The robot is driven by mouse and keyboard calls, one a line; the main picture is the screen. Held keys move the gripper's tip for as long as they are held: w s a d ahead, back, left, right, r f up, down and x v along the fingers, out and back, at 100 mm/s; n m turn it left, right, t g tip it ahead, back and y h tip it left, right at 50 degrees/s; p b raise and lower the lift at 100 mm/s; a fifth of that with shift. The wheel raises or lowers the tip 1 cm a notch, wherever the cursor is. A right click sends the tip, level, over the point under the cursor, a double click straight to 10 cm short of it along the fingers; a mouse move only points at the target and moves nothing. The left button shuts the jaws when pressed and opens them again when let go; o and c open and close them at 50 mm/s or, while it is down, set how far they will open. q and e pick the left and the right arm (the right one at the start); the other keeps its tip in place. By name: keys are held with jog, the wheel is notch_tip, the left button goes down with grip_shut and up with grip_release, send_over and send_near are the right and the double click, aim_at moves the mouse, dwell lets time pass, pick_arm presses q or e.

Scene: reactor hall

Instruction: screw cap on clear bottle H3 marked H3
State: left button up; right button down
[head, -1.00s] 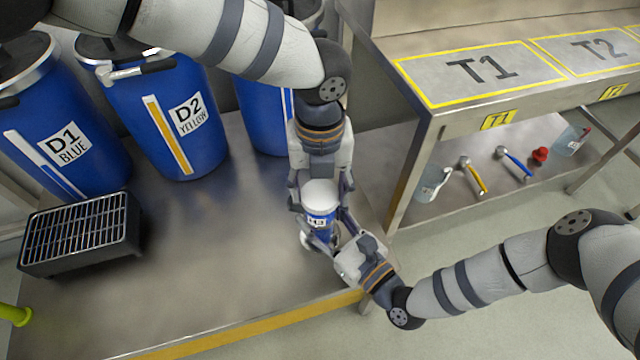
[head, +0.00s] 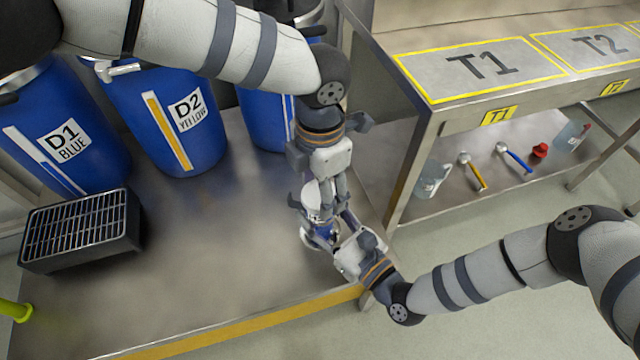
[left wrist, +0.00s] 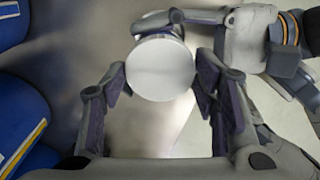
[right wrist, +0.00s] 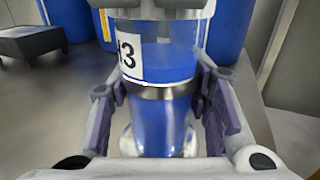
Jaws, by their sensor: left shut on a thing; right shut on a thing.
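The clear bottle H3 (right wrist: 178,62) holds blue liquid and stands upright, its label partly cut off in the right wrist view. It also shows between my grippers in the head view (head: 322,229). My right gripper (head: 335,238) is shut on the bottle's lower body from the right. The white cap (left wrist: 161,69) is seen from above on the bottle's top in the left wrist view. My left gripper (left wrist: 163,82) reaches down from above and is shut on the cap, one finger on each side. The cap's thread and the bottle's neck are hidden.
Blue drums D1 (head: 85,130) and D2 (head: 170,120) stand at the back left. A black grated box (head: 82,232) sits on the steel platform. The bench's lower shelf at right holds beakers, two handled tools and a red item (head: 540,150).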

pick_arm(q)
jog(key=shift+m, duration=0.7)
jog(key=o, duration=0.7)
jog(key=shift+o, duration=0.2)
jog(key=shift+r, duration=2.3)
jog(key=shift+c, duration=0.4)
